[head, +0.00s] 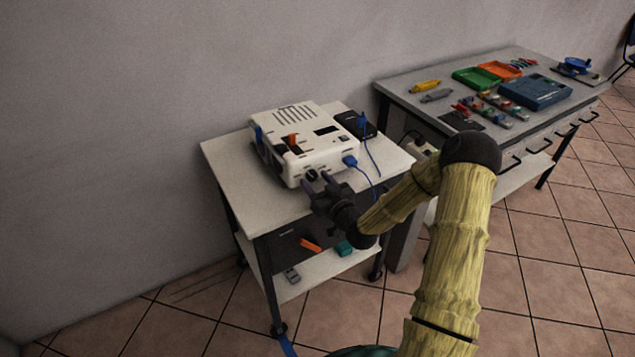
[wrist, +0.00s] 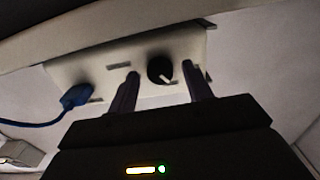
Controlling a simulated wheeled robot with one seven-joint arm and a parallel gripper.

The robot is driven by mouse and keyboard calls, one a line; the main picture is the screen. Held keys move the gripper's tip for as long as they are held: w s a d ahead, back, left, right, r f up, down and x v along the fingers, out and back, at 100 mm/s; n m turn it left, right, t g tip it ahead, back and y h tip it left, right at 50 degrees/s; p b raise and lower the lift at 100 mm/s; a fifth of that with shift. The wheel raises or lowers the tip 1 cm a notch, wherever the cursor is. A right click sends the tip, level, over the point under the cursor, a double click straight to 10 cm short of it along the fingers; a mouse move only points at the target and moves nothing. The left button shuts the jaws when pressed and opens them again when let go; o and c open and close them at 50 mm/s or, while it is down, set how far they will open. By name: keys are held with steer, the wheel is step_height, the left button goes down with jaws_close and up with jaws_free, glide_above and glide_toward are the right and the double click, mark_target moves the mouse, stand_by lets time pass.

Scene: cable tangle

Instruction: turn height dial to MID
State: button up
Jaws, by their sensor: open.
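The height dial (wrist: 160,70) is a round black knob with a pale pointer mark, on the front face of a white device (head: 310,138). In the wrist view the pointer slants toward the lower right; I cannot read any labels around it. My gripper (wrist: 165,85) is open, with one dark finger on each side of the dial and visible gaps between. In the head view the gripper (head: 318,184) is at the front of the device, and the dial (head: 311,175) shows as a small dark spot by the fingertips. I cannot tell how deep the fingers reach.
A blue plug (head: 349,161) with a cable sits in the device's front, beside my gripper. The device stands on a white cart (head: 230,160) with a lower shelf (head: 300,279). A workbench (head: 400,91) with trays and tools stands to the right.

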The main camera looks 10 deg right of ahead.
steer(key=c, duration=1)
steer(key=shift+o, duration=0.2)
steer(key=shift+f+m, duration=0.1)
steer(key=shift+m, duration=2.1)
steer(key=shift+s, duration=0.1)
steer(key=o, duration=1)
steer(key=shift+c, duration=0.2)
